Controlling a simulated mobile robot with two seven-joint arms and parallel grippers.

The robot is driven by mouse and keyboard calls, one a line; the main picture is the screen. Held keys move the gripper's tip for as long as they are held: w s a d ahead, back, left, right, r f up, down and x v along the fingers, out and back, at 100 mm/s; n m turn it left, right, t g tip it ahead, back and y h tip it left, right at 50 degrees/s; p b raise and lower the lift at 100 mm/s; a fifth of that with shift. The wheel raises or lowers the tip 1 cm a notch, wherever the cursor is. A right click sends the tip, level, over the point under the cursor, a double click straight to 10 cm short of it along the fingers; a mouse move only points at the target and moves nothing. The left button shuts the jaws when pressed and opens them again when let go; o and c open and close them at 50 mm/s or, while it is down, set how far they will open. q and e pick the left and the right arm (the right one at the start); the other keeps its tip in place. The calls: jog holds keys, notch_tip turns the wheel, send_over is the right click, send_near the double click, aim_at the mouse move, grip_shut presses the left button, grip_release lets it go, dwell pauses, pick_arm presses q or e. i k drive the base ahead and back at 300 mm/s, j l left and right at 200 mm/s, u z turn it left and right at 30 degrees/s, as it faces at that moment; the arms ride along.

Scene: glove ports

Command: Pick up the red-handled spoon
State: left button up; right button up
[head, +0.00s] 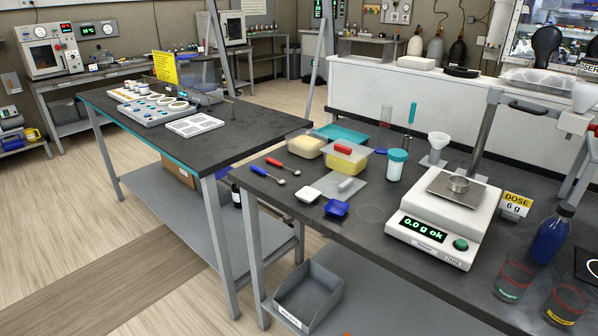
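The red-handled spoon (276,162) lies on the dark bench top near its left end, in the head view. Its red handle points to the upper left and its small metal bowl to the lower right. A blue-handled spoon (259,171) lies beside it, a little nearer and to the left, pointing much the same way. The two spoons look apart. Neither of my grippers shows in the head view, and nothing holds the red-handled spoon.
Right of the spoons are a tub of pale powder (307,146) and a yellow tub (345,158) with a red-handled lid. A white weighing dish (307,194) and blue dish (337,208) lie nearer. The balance (439,225) stands right, reading 0.0 g. A second table (215,145) adjoins left.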

aim_at(278, 163)
jog(key=i+j, duration=0.55)
jog(key=i+j+z, duration=0.35)
jog(key=i+j, duration=0.25)
jog(key=z, duration=0.9)
